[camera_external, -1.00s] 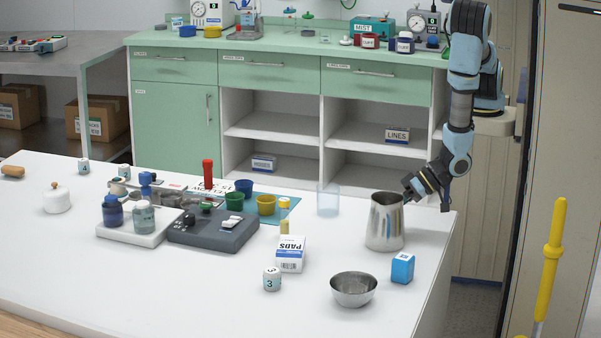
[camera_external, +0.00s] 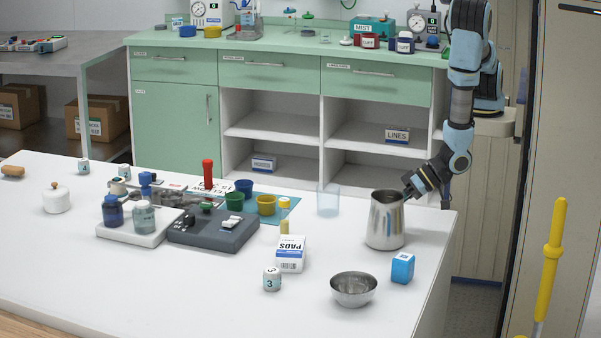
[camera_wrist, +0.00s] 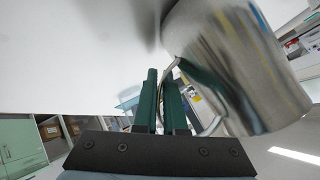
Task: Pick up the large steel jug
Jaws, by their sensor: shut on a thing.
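The large steel jug (camera_external: 384,222) stands upright at the right end of the white table. It fills the upper right of the wrist view (camera_wrist: 235,60), tilted in that picture. My gripper (camera_external: 408,191) is at the jug's right side, near its rim. In the wrist view my gripper (camera_wrist: 161,78) has its two dark green fingers close together on the jug's thin handle (camera_wrist: 170,70). It is shut on the handle. I cannot see a gap under the jug.
A blue box (camera_external: 402,268) and a steel bowl (camera_external: 354,289) stand in front of the jug. A clear beaker (camera_external: 328,201) is to its left. A PADS carton (camera_external: 290,254) and a grey tray (camera_external: 240,240) are further left. The table's right edge is close.

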